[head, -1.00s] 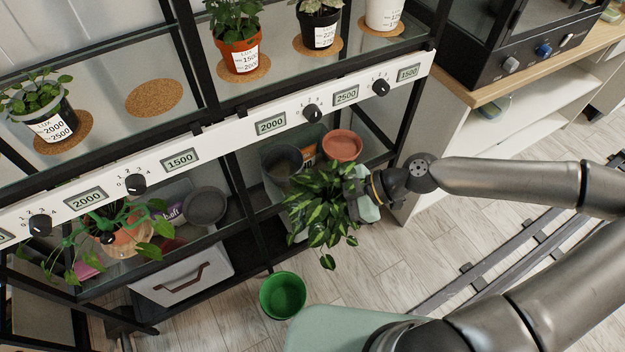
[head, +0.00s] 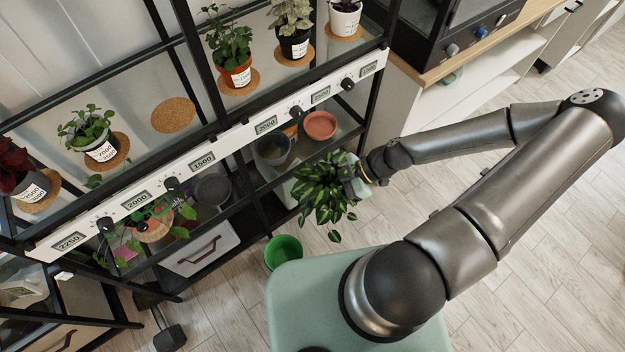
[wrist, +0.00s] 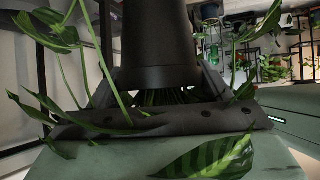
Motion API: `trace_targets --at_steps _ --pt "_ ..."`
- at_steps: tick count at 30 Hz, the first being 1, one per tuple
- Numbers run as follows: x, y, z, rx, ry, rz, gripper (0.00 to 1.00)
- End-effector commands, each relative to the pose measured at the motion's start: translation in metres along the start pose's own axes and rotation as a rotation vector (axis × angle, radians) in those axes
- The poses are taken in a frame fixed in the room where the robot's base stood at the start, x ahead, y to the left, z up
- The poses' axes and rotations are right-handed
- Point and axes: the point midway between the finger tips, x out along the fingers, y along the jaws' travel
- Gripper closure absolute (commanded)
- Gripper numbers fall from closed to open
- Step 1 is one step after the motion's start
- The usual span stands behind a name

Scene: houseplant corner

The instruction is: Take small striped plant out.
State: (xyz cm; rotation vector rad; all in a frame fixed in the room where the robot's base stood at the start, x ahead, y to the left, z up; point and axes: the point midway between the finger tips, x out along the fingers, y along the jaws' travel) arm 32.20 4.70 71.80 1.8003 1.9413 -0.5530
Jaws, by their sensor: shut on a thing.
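The striped plant (head: 323,188), bushy with pale-striped green leaves, is in my gripper (head: 354,182), in front of the shelf rack's lower level in the head view. Its leaves hang down and hide its pot and most of the fingers there. In the wrist view, the gripper (wrist: 165,118) closes around the plant, beside a dark tapered cylinder that may be its pot (wrist: 155,45). A striped leaf (wrist: 215,158) lies close to the camera, and stems stick out on both sides.
A black-framed rack (head: 210,140) holds potted plants on its upper shelf. A terracotta dish (head: 320,125) and a dark pot (head: 272,149) sit on the lower shelf. A green pot (head: 284,253) stands on the floor below the plant. Floor on the right is clear.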

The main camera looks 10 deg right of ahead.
Motion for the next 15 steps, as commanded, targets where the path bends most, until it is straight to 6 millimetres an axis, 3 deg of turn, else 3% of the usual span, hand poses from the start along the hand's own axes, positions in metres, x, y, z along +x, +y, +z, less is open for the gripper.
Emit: trace_targets --at_steps 5,15 --pt "-0.005 -0.009 0.004 0.004 -0.002 0.003 0.55" --pt "-0.02 -0.053 0.013 0.006 -0.003 0.004 0.55"
